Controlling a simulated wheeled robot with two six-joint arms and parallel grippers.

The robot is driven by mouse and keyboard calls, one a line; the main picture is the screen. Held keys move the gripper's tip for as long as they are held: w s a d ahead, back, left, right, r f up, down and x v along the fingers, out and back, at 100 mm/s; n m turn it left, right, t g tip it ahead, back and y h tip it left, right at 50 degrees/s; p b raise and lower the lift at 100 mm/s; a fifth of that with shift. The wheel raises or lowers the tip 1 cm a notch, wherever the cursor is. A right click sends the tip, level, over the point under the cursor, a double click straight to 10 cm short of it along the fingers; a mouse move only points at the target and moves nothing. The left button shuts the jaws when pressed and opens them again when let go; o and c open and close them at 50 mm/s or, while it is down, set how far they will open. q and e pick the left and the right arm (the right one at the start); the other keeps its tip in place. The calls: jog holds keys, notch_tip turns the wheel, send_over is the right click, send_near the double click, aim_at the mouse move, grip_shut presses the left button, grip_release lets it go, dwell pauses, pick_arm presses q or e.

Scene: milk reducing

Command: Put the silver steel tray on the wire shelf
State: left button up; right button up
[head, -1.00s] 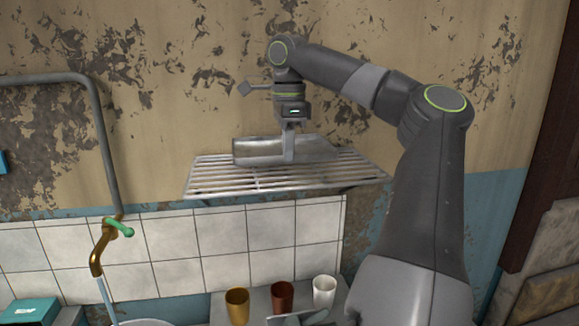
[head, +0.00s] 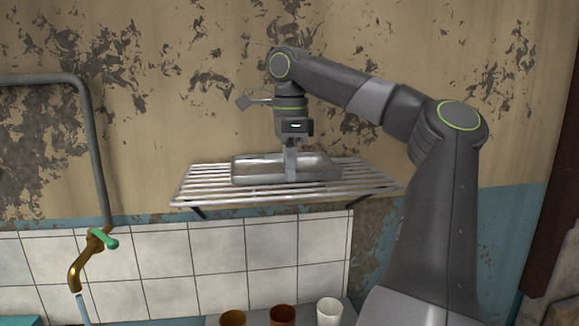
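The silver steel tray (head: 255,170) is on the wire shelf (head: 200,187), lying about level near the shelf's middle. My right gripper (head: 290,172) points down at the tray's near side, its fingers at the rim. One finger shows in front of the tray wall; the other is hidden, so I cannot see how far apart they are. My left gripper is out of view.
A tiled wall (head: 220,250) lies below the shelf. A brass tap with a green handle (head: 100,240) is at the left, on a grey pipe (head: 95,150). A brown-gold cup (head: 233,318), a red-brown cup (head: 283,315) and a white cup (head: 329,312) stand below. The shelf's left and right ends are clear.

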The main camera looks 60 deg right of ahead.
jog(key=shift+o, duration=0.7)
jog(key=shift+r, duration=0.25)
notch_tip(320, 180, up, 12)
jog(key=p, duration=0.4)
jog(key=shift+f, duration=0.15)
